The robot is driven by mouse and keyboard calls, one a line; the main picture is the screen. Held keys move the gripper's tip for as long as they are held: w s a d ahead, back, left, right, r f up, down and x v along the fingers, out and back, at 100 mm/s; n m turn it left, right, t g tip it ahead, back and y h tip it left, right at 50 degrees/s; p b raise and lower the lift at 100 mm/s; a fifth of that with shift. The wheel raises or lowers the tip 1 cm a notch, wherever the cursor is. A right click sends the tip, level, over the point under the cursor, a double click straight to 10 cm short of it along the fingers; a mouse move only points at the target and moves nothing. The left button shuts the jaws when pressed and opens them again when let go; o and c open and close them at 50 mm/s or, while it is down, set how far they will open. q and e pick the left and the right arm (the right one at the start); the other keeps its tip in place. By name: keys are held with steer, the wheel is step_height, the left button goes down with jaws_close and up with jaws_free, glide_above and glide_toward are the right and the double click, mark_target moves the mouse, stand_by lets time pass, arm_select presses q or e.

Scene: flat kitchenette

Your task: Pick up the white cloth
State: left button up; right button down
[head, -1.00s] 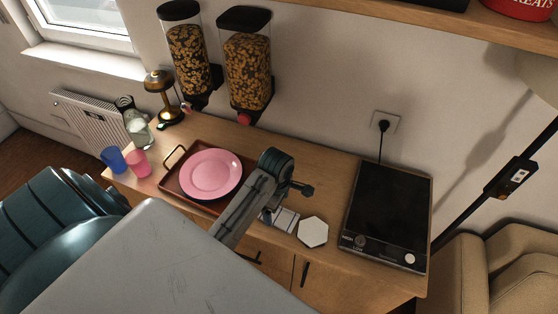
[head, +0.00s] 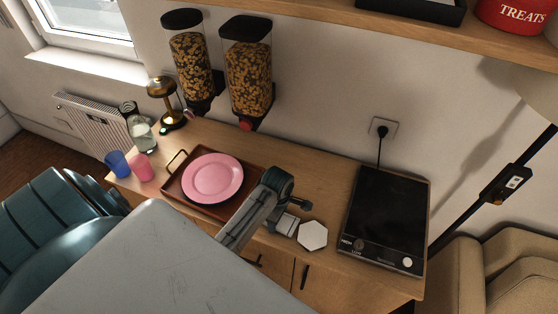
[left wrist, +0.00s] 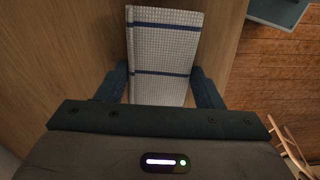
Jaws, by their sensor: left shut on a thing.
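The white cloth (left wrist: 165,50) is a folded rectangle with dark blue stripes and a fine grid. In the left wrist view it lies between the two fingers of my left gripper (left wrist: 167,88), which is shut on it. In the head view the cloth (head: 287,224) shows only as a small pale patch beside my left gripper (head: 297,204), low over the front of the wooden counter; the arm hides the rest. I cannot tell whether the cloth still touches the counter. My right gripper is not in view.
A white hexagonal piece (head: 313,235) lies just right of the cloth. A black hob (head: 388,215) is farther right. A brown tray (head: 172,185) with a pink plate (head: 213,177) is on the left. Pink (head: 141,168) and blue (head: 118,164) cups stand beyond it. The counter behind the gripper is clear.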

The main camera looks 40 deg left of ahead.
arm_select(q)
steer(key=shift+r+b, duration=0.55)
steer(key=shift+r, duration=0.2)
steer(key=shift+s+r+b, duration=0.3)
steer(key=shift+r+b, duration=0.3)
steer(key=shift+r, duration=0.35)
steer(key=s+r+b, duration=0.1)
steer(key=s+b, duration=0.3)
steer(key=s, duration=1.1)
steer(key=shift+s+a+r, duration=0.15)
steer(key=shift+s+r, duration=0.05)
steer(key=shift+r, duration=0.15)
steer(key=shift+o, duration=0.9)
steer(key=shift+f, duration=0.1)
steer(key=shift+c, duration=0.5)
